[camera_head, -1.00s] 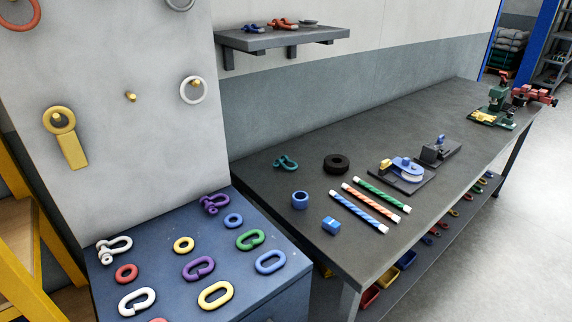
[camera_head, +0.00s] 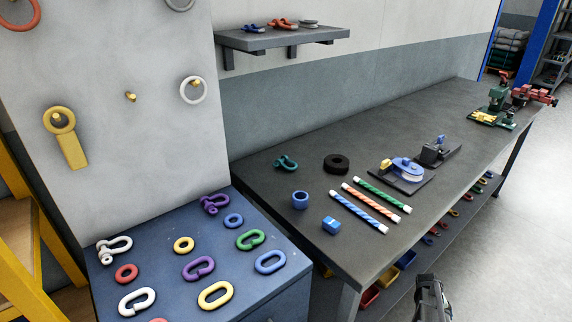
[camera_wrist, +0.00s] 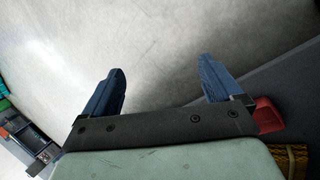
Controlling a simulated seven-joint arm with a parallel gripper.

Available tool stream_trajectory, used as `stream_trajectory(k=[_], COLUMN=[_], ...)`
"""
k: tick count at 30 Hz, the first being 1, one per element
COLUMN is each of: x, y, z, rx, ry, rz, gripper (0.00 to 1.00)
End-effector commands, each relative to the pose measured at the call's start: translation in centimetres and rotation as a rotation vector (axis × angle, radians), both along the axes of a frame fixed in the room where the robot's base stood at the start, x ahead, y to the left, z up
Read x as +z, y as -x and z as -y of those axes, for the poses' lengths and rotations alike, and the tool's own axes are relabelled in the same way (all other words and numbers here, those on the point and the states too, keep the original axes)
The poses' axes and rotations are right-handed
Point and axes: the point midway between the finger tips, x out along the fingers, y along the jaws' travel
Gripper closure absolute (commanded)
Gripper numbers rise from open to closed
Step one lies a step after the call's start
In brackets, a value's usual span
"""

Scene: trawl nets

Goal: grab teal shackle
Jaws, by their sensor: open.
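The teal shackle (camera_head: 286,162) lies on the dark workbench (camera_head: 310,180) near its back left edge, below the wall shelf. Part of my arm shows at the bottom right of the head view, in front of the bench's front edge and well apart from the shackle. My gripper (camera_wrist: 163,85) shows in the wrist view with its two blue fingers spread wide and nothing between them. It is open over the pale floor. The shackle is not in the wrist view.
A black ring (camera_head: 337,163), blue ring (camera_head: 300,200), blue block (camera_head: 332,225) and striped rods (camera_head: 358,211) lie near the shackle. A pulley block (camera_head: 404,168) stands further right. A blue cabinet (camera_head: 255,297) at left bears several links and shackles. The shelf (camera_head: 283,38) overhangs behind.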

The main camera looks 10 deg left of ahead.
Motion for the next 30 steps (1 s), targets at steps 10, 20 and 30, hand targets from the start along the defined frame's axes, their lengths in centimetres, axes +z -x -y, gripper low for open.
stream_trajectory(k=[10, 20, 30], x=[9.1, 18.9, 30.9], y=[-8.6, -14.6, -19.5], z=[6.3, 9.4, 12.1], rx=[-0.231, -0.465, -0.689], ry=[0.012, -0.028, -0.081], rz=[0.105, 0.186, 0.26], gripper=[0.08, 0.08, 0.08])
